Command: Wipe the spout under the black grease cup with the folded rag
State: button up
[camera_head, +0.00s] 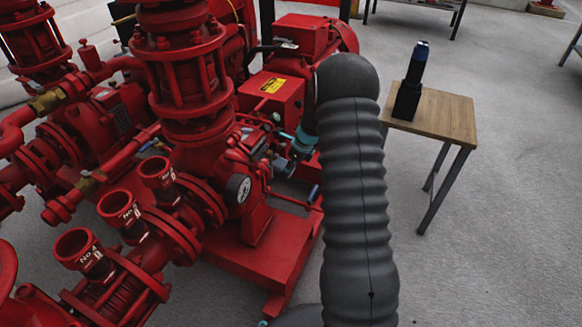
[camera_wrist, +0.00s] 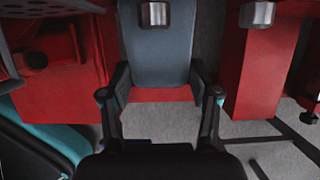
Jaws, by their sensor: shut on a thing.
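My gripper (camera_wrist: 160,85) is in the wrist view, with its black fingers closed on the left and right edges of a flat blue-grey pad, the folded rag (camera_wrist: 157,52). The rag extends away from the fingers to the top of the view. A short metal stub (camera_wrist: 155,14) overlaps the rag's far part; I cannot tell whether they touch. A similar metal stub (camera_wrist: 257,14) is at the upper right, apart from the rag. I cannot tell which stub is the spout. No black grease cup can be made out. In the head view my arm hides most of the gripper area.
Red pump machinery (camera_head: 195,100) fills the left of the head view, with several red cups (camera_head: 118,208) on pipes. A wooden table (camera_head: 445,115) at the right bears a dark upright object (camera_head: 412,80). Grey floor is clear at lower right. Red blocks (camera_wrist: 262,80) flank the rag.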

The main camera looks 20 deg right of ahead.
jog(key=shift+f, duration=0.3)
jog(key=shift+a+f, duration=0.1)
jog(key=shift+f, duration=0.25)
jog(key=s+d, duration=0.5)
jog(key=shift+b, duration=0.35)
jog(key=shift+r, duration=0.15)
dwell(0.5)
